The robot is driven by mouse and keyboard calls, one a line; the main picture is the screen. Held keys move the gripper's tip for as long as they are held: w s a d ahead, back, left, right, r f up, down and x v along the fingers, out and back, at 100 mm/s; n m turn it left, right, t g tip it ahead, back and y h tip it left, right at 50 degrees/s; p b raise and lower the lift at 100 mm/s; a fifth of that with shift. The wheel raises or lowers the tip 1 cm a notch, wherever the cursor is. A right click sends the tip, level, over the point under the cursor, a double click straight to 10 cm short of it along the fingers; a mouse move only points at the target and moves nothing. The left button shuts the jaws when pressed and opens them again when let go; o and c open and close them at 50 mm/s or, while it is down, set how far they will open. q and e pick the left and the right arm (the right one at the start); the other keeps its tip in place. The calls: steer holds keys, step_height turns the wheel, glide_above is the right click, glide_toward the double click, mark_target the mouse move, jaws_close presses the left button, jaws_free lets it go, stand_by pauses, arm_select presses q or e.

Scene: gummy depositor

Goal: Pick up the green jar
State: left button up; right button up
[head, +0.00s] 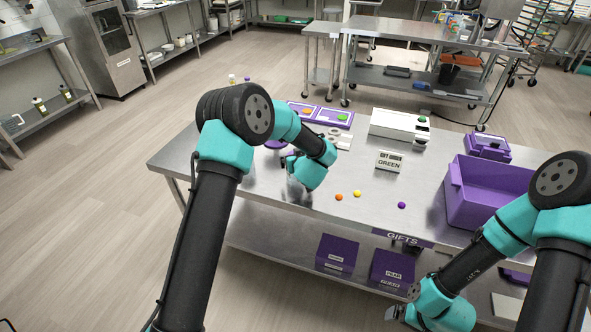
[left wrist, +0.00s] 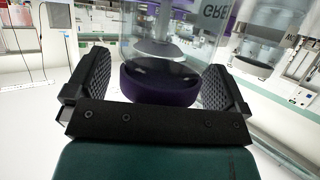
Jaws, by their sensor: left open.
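In the left wrist view, a clear jar with a dark purple base (left wrist: 160,86) and a metal dome inside stands between the fingers of my left gripper (left wrist: 158,82). The letters "GRE" show at its upper right; no green contents are visible. The fingers are open on either side, and contact cannot be told. In the head view, my left gripper (head: 285,160) is low over the table's left part, and the arm hides most of what is there. My right gripper (head: 396,312) is low at the front, below the tabletop's edge; its jaws are unclear.
A second clear vessel (left wrist: 258,45) stands at right in the left wrist view. On the table (head: 335,225) are a "GREEN" sign (head: 389,162), a white device (head: 398,126), a purple bin (head: 484,200) and small orange, yellow and purple balls. Purple trays (head: 320,115) lie behind.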

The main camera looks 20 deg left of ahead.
arm_select(q)
steer(key=shift+c, duration=0.3)
steer(key=c, duration=1.1)
steer(key=shift+r, duration=0.1)
steer(key=shift+r, duration=1.55)
steer(key=shift+s+d+r, duration=0.1)
steer(key=shift+s+r, duration=0.1)
steer(key=s+d, duration=0.1)
steer(key=s, duration=0.4)
steer(key=s+d+r, duration=0.1)
steer(key=s+d, duration=0.1)
steer(key=s, duration=0.3)
steer(key=s+d, duration=0.1)
steer(key=s, duration=0.4)
steer(key=shift+d+r, duration=0.15)
steer(key=shift+r, duration=0.05)
